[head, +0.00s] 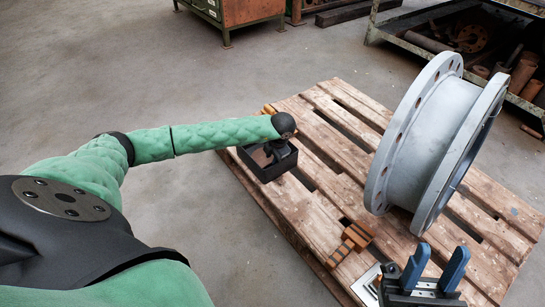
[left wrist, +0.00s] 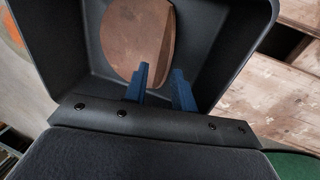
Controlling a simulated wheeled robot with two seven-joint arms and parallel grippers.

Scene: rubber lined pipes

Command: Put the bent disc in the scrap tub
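The bent disc (left wrist: 136,38), brown and copper-coloured with a crease near its right side, lies inside the black scrap tub (left wrist: 222,52) in the left wrist view. My left gripper (left wrist: 160,68) reaches into the tub; its blue fingers stand apart with a gap between them, over the disc's near edge. In the head view the tub (head: 266,176) sits at the pallet's left edge under my left wrist, which hides most of its inside and the fingers. My right gripper (head: 436,262), with two blue fingers spread, is open and empty at the bottom right.
A large grey flanged pipe (head: 433,138) stands on the wooden pallet (head: 345,130). Orange-and-black blocks (head: 350,241) lie near the pallet's front, beside a pale framed plate (head: 368,284). A rack of rusty parts (head: 470,45) is at the upper right. Floor at left is clear.

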